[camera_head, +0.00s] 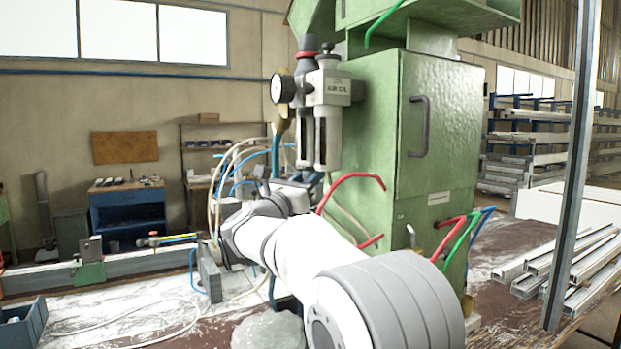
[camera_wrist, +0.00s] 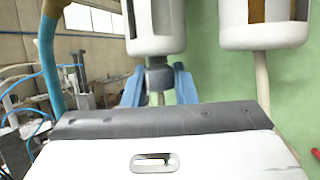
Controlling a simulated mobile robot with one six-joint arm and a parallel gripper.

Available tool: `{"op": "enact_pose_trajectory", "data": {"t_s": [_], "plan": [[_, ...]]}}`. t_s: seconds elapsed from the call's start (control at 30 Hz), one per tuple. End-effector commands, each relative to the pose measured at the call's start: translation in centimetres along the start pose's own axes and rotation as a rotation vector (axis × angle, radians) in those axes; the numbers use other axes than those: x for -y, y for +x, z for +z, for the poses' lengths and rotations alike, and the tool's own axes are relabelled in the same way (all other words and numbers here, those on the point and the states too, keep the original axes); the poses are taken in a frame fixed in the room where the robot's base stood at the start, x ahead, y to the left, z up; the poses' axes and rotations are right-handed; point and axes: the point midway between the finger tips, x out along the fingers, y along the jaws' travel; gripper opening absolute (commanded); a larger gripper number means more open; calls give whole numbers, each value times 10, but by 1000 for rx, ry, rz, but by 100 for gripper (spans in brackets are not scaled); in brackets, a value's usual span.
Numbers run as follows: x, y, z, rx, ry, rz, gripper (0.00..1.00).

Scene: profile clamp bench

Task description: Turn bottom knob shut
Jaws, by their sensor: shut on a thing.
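The air filter unit (camera_head: 328,88) is fixed to the left side of the green machine, with a round gauge and two bowls hanging down. In the wrist view the nearer bowl (camera_wrist: 155,28) has a small dark grey bottom knob (camera_wrist: 158,75) under it. My gripper (camera_wrist: 158,84) has one blue finger on each side of this knob and is shut on it from below. In the head view my gripper (camera_head: 308,184) is under the bowls, mostly behind my arm. The knob cannot be made out there.
The second bowl (camera_wrist: 264,25) hangs close on the right, with a pale hose under it. A blue hose (camera_wrist: 50,60) runs on the left. The green cabinet (camera_head: 436,130) stands just right of the unit. Red bent tubes (camera_head: 352,178) stick out near my arm.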

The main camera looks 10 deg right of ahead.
Motion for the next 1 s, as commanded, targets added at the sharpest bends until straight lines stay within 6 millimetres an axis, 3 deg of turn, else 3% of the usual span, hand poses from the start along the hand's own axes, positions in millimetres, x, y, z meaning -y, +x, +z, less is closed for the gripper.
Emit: {"op": "enact_pose_trajectory", "data": {"t_s": [0.27, 0.7, 1.0], "plan": [[1, 0, -2, 2, 20, 40, 2], [2, 0, -2, 5, 138, 328, 2], [0, 1, 1, 1, 148, 356, 2]]}}
